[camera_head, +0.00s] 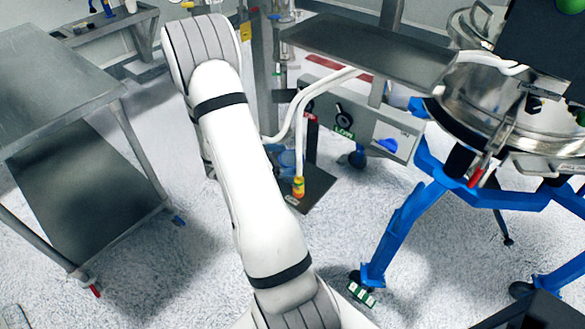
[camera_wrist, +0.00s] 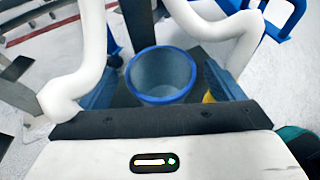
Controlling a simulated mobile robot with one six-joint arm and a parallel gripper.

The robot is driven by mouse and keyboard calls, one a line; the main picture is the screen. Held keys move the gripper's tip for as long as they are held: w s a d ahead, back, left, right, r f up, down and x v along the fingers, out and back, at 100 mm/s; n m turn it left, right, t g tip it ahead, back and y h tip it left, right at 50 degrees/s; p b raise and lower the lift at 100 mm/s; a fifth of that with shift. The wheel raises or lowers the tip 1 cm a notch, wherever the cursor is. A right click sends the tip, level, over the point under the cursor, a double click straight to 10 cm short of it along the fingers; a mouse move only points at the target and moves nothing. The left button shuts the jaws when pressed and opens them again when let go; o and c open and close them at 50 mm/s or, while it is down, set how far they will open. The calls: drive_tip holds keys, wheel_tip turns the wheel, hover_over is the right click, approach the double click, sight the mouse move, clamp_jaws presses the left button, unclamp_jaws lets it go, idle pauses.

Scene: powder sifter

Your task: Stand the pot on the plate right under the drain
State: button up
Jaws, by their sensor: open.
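The pot (camera_wrist: 160,98) is round and blue-rimmed with a pale inside, seen from above in the wrist view. My open gripper (camera_wrist: 160,70) has one blue-grey finger on either side of it; I cannot tell whether they touch it. A dark plate (camera_wrist: 123,99) shows around the pot, which appears to be on or just above it. In the head view the dark plate (camera_head: 320,184) lies low, partly behind my arm, and a bit of blue pot (camera_head: 287,159) shows beside the arm. My gripper is hidden there. I cannot make out the drain for certain.
White hoses (camera_head: 299,128) hang down near the plate, one ending at a yellow-and-red fitting (camera_head: 298,186). A grey control box (camera_head: 372,130) stands behind. A steel sifter (camera_head: 480,105) on blue legs (camera_head: 392,235) is right; a steel table (camera_head: 50,85) is left.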

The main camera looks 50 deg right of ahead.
drive_tip(key=shift+c, duration=0.2)
drive_tip(key=c, duration=1.4)
